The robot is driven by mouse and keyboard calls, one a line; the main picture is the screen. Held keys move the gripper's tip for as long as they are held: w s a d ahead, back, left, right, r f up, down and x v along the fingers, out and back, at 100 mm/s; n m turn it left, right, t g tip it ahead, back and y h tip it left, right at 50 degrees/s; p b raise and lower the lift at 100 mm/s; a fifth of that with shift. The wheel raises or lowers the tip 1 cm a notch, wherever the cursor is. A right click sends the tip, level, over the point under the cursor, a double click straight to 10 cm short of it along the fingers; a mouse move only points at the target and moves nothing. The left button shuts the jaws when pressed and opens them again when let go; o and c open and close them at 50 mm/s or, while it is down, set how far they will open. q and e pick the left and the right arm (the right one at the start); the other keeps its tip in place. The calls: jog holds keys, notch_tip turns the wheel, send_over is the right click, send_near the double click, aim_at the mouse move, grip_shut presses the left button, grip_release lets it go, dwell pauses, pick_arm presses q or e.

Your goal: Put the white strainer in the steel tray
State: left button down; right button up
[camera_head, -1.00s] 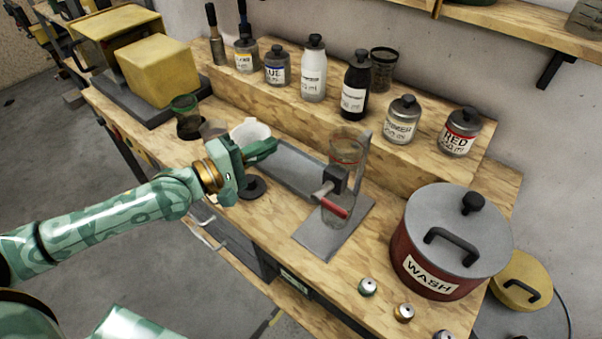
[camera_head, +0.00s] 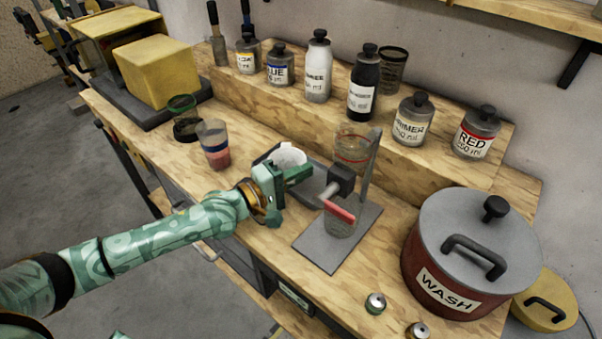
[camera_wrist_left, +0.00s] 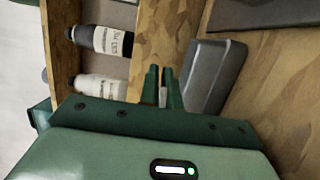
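The white strainer (camera_head: 287,155) shows in the head view just behind my left gripper (camera_head: 300,173), over the far left end of the steel tray (camera_head: 312,184). My left gripper's fingers are close together, with a small pale piece between them in the wrist view (camera_wrist_left: 163,92); they appear shut on the strainer. The gripper hides most of the strainer's lower part, and I cannot tell whether it touches the tray. In the wrist view the grey tray (camera_wrist_left: 217,78) lies just right of the fingers. My right gripper is not in view.
A cup with red contents (camera_head: 213,145) stands left. Several bottles (camera_head: 318,68) line the raised shelf behind. The red WASH pot (camera_head: 455,255) fills the right.

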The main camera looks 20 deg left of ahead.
pick_arm(q)
jog(key=shift+f, duration=0.1)
jog(key=c, duration=1.6)
grip_release()
jog(key=shift+s+a+r, duration=0.1)
jog(key=shift+r, duration=0.1)
jog(key=p+v, duration=0.1)
jog(key=v, duration=1)
jog(key=shift+s+a, duration=0.25)
jog(key=shift+s, duration=0.05)
